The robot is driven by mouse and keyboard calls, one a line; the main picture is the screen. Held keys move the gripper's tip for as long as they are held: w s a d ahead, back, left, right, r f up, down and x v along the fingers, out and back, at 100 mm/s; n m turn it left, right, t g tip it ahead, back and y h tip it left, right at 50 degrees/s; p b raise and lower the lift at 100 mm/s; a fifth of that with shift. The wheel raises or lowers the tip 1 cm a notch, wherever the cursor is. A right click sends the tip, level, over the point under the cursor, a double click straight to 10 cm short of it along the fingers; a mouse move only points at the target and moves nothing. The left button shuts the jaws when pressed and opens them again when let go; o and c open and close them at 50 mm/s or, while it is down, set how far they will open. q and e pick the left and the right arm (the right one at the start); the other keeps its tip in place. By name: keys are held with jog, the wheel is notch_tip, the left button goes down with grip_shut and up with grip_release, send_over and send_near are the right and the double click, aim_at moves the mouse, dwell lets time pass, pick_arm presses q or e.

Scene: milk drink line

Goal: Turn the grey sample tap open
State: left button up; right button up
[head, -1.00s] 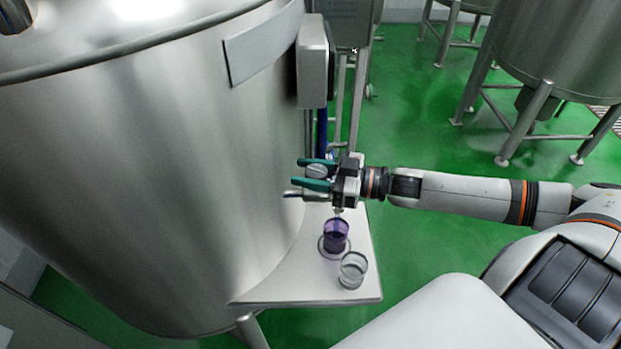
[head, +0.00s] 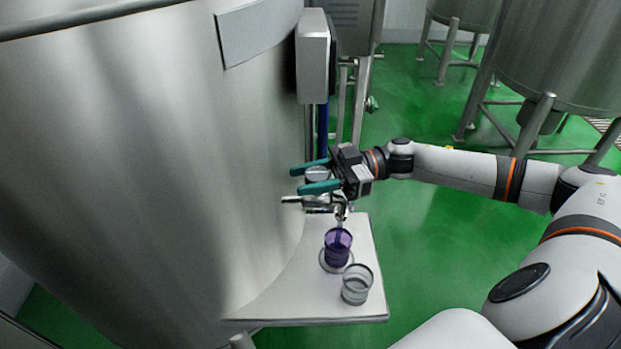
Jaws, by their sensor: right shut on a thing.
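The grey sample tap has a round grey knob (head: 317,174) and a metal body with a spout (head: 340,212), on the side of the big steel tank (head: 150,170). My right gripper (head: 316,178) has teal fingers shut on the knob, one on each side of it. My left gripper is out of view.
A clear cup (head: 356,284) stands beside the purple one on the steel shelf (head: 275,300). A grey box (head: 312,57) is above the tap. More tanks (head: 565,50) stand at the back right. The green floor (head: 430,220) is free right of the shelf.

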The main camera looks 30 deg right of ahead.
jog(key=shift+a+f, duration=0.1)
jog(key=o, duration=0.5)
jog(key=shift+o, duration=0.9)
jog(key=shift+a, duration=0.15)
jog(key=b+v, duration=0.3)
jog(key=v, duration=0.9)
